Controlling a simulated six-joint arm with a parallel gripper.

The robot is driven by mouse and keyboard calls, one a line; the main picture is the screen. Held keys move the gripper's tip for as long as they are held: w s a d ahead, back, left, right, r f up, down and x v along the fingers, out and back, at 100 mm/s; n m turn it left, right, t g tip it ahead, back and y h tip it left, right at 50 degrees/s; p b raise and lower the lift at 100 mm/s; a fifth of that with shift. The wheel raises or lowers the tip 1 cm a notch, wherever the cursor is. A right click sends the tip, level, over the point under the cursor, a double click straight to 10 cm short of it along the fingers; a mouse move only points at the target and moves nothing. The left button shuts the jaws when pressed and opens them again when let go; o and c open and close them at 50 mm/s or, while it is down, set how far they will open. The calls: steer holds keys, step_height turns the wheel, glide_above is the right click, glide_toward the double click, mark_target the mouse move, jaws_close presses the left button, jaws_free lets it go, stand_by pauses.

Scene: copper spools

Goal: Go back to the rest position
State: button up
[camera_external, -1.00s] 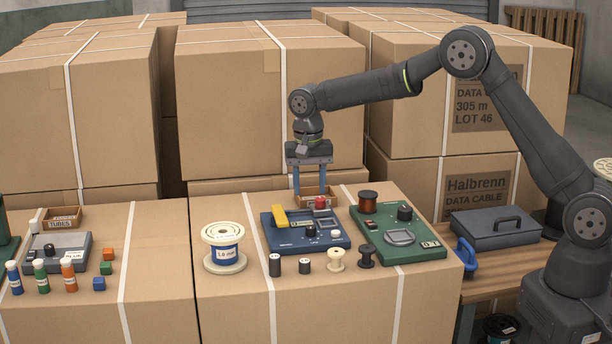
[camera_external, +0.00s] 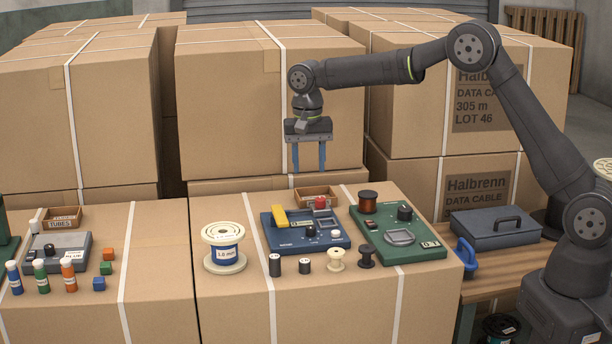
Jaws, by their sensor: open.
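My gripper (camera_external: 309,168) hangs with its two blue fingers pointing down, apart and empty. It is in the air above the carton top, over the back of the blue device and the small wooden tray (camera_external: 316,191). The blue device (camera_external: 285,240) carries a yellow lever (camera_external: 279,217), a red knob (camera_external: 320,203) and a black knob. To its right is a green device (camera_external: 420,245) with a copper spool (camera_external: 368,201) at its back left corner.
Several small spools, including a black one (camera_external: 275,265) and a cream one (camera_external: 336,260), stand along the front. A grey-blue case (camera_external: 495,228) lies on the wooden bench at right. Tall cartons (camera_external: 240,120) rise behind my gripper. Coloured tubes and cubes sit on the left carton.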

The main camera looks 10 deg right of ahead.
mark_target(311, 227)
steer(key=f, duration=1.6)
steer(key=shift+d+f, duration=0.15)
steer(key=shift+d, duration=0.05)
step_height(311, 227, up, 18)
step_height(311, 227, down, 18)
steer(key=n, duration=0.3)
steer(key=shift+n, duration=0.4)
steer(key=n, duration=0.4)
steer(key=shift+n, duration=0.4)
steer(key=n, duration=0.4)
steer(key=shift+n, duration=0.4)
steer(key=shift+d+n, duration=0.1)
steer(key=shift+n, duration=2.2)
